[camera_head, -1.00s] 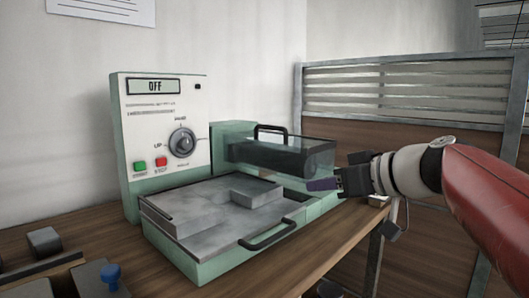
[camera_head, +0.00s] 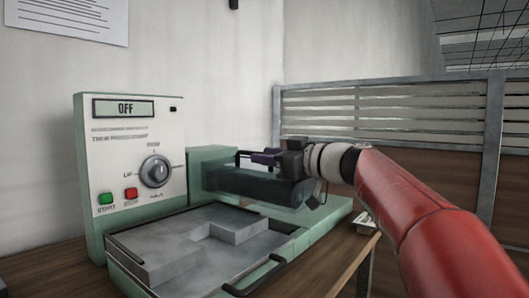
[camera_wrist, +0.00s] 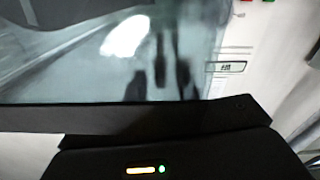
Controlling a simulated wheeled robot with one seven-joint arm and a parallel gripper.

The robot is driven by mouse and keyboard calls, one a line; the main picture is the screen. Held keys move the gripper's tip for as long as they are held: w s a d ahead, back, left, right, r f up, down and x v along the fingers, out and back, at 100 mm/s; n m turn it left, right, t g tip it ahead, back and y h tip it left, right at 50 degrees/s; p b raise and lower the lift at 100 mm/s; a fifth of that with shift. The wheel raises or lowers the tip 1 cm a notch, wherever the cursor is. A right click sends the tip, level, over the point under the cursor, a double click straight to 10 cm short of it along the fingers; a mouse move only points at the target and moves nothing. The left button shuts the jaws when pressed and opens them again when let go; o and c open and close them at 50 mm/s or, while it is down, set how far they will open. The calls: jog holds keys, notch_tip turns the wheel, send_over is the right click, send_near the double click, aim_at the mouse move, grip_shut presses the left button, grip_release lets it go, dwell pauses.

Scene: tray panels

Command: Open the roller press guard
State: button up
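The roller press (camera_head: 140,165) stands on the bench with its display reading OFF. Its guard (camera_head: 300,196) is a see-through cover, lowered over the dark roller (camera_head: 255,184). A black handle (camera_head: 240,155) stands on top of the guard and is partly hidden by my gripper.
The press bed (camera_head: 190,262) with grey blocks lies in front, with a black front handle (camera_head: 258,277). A green button (camera_head: 106,199), red button (camera_head: 131,194) and dial (camera_head: 155,171) are on the panel. A slatted partition (camera_head: 400,115) stands behind my arm.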

jog(key=shift+w+a, duration=0.3)
jog(key=shift+a, duration=0.1)
jog(key=shift+c, duration=0.4)
grip_shut()
jog(key=shift+r, duration=0.15)
